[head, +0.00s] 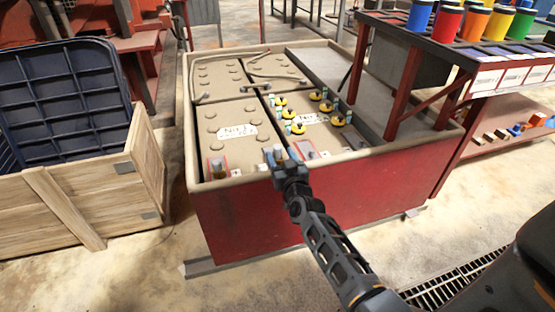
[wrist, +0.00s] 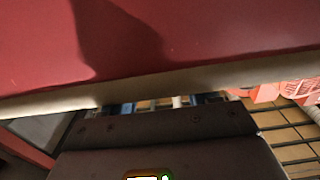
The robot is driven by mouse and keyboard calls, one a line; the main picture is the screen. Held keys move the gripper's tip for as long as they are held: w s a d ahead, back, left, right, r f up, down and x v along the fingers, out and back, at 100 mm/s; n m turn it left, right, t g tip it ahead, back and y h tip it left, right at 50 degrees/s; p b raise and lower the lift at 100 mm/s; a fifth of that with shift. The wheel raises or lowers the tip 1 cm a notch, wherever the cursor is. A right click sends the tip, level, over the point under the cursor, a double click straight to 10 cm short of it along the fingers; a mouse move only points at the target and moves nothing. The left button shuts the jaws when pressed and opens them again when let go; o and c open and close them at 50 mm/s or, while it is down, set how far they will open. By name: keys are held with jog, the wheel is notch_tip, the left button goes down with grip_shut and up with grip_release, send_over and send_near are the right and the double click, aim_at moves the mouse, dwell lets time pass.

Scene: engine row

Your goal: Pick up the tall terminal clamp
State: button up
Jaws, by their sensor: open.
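My gripper (head: 277,156) is at the near rim of the red battery box, in front of the two near batteries. Its blue-tipped fingers are apart. A small terminal post shows close to the fingertips, but I cannot tell whether it stands between them. A terminal clamp (head: 217,168) stands upright at the near left corner of the left battery (head: 228,115). Another low terminal fitting (head: 312,154) sits right of my gripper on the right battery. I cannot tell which is the tall one. In the wrist view my gripper (wrist: 158,103) is partly hidden by its own dark body.
The red box (head: 260,210) has a raised tan rim. Yellow and teal caps (head: 298,128) stand on the right battery. A red-framed shelf with colored cups (head: 447,22) overhangs the right side. A wooden crate (head: 75,205) stands left.

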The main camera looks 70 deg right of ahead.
aim_at(279, 150)
jog(key=x, duration=0.2)
jog(key=b+x, duration=0.1)
jog(key=x, duration=0.1)
jog(key=shift+w+d+r, duration=0.1)
jog(key=shift+d+r, duration=0.15)
jog(key=shift+d, duration=0.15)
jog(key=shift+c, duration=0.2)
grip_shut()
